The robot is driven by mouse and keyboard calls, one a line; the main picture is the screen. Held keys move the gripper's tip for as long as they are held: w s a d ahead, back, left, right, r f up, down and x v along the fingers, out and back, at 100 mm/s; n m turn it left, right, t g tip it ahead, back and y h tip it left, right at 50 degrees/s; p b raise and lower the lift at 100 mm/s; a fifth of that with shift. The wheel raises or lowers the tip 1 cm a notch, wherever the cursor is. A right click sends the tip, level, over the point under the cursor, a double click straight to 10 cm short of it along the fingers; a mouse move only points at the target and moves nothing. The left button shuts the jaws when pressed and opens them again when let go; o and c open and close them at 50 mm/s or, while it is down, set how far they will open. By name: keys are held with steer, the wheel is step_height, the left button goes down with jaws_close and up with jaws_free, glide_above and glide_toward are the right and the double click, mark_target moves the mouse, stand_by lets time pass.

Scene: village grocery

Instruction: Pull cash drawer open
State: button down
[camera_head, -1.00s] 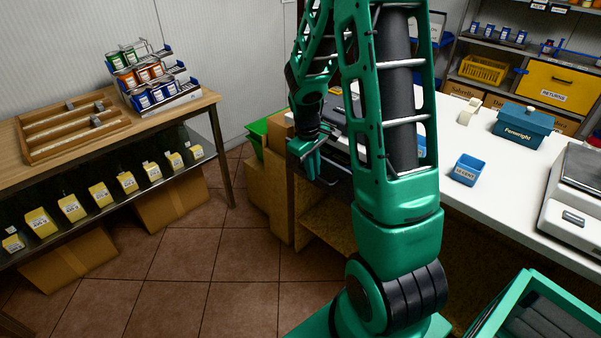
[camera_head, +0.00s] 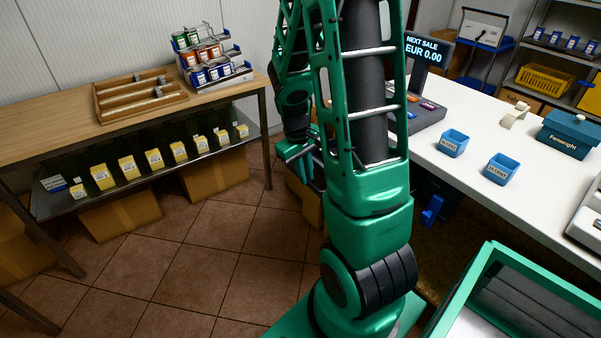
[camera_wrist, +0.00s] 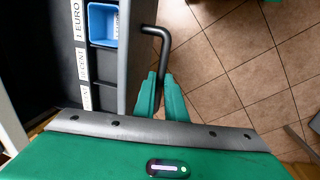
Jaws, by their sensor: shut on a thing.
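The cash drawer (camera_wrist: 62,92) shows in the wrist view with its inside exposed, so it stands at least partly open. Its labelled compartments run along the left, and a blue cup (camera_wrist: 103,24) sits in one of them. A dark bent bar handle (camera_wrist: 164,42) stands out from its grey front. My gripper (camera_wrist: 161,88) is shut on this handle, with one green finger on each side. In the head view my gripper (camera_head: 296,154) is low, left of the counter, and my arm hides most of the drawer. The register (camera_head: 426,114) with its display (camera_head: 428,50) stands on the counter.
A wooden table (camera_head: 45,118) with a can rack (camera_head: 212,62) stands left; yellow-fronted boxes line its lower shelf. Blue cups (camera_head: 454,144) (camera_head: 501,170) stand on the white counter (camera_head: 470,112). A green-rimmed crate (camera_head: 470,285) is at lower right. Tiled floor (camera_head: 190,265) is clear at lower left.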

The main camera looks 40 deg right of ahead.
steer(key=shift+w+a, duration=0.15)
steer(key=c, duration=2.1)
jaws_free()
steer(key=r, duration=0.3)
steer(key=a+r, duration=0.1)
steer(key=r, duration=0.3)
steer(key=a+r, duration=0.1)
steer(key=r, duration=0.2)
steer(key=shift+w+r, duration=0.15)
steer(key=shift+r, duration=0.15)
steer(key=s+a+r+m, duration=0.1)
steer(key=s+a, duration=0.1)
steer(key=s, duration=0.4)
steer(key=s+a+r+m+y, duration=0.1)
steer(key=s+a+r+m, duration=0.1)
steer(key=s, duration=0.4)
steer(key=s+a+r+m+y, duration=0.1)
steer(key=s+a, duration=0.3)
steer(key=s, duration=0.3)
steer(key=shift+r+m, duration=0.3)
steer(key=shift+r, duration=0.1)
